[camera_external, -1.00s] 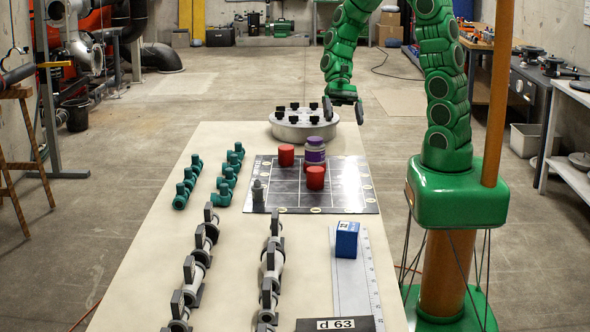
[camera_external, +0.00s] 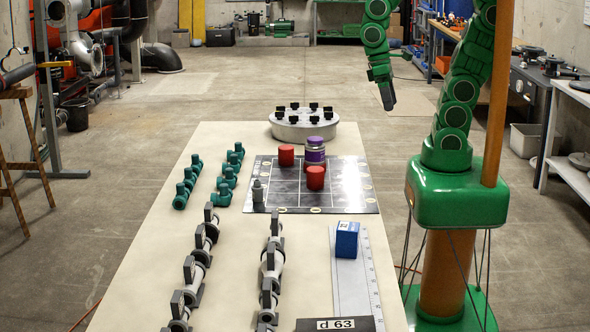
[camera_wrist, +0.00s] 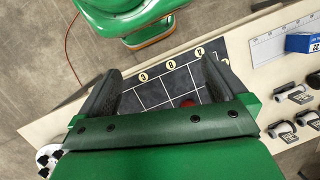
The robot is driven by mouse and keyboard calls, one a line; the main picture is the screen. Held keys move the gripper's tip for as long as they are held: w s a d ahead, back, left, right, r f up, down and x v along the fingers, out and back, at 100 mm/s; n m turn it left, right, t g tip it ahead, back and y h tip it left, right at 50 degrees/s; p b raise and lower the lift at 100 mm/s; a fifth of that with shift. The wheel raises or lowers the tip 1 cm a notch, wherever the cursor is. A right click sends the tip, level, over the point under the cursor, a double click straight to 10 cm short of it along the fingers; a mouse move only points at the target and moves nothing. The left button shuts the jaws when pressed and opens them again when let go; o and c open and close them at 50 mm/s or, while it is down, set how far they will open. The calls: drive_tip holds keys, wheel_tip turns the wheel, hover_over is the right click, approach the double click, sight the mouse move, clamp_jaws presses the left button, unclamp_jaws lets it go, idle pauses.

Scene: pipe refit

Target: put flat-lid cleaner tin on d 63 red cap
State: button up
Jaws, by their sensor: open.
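The cleaner tin, a purple-banded jar with a pale lid (camera_external: 315,146), stands upright on the dark gridded board (camera_external: 345,200). A red cap (camera_external: 286,155) is left of it and another red cap (camera_external: 315,177) in front. A little red shows at the tin's lower left; I cannot tell whether the tin rests on it. My gripper (camera_external: 387,96) is raised right of the table's far end, away from the tin. In the wrist view my gripper (camera_wrist: 160,65) is open and empty; red (camera_wrist: 187,103) shows between its fingers.
A round grey disc with several black knobs (camera_external: 304,130) sits at the table's far end. Teal fittings (camera_external: 228,178) and grey valves (camera_external: 198,262) line the left. A blue box (camera_external: 347,240) lies on a pale ruler (camera_external: 372,285). The table's left strip is clear.

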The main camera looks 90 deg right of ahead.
drive_tip(key=s+r+n+h, duration=0.1)
drive_tip(key=s+d+n+t, duration=0.1)
drive_tip(key=shift+s+r+n+h, duration=0.3)
drive_tip(key=shift+s+r+h, duration=0.05)
drive_tip(key=shift+r+h, duration=0.05)
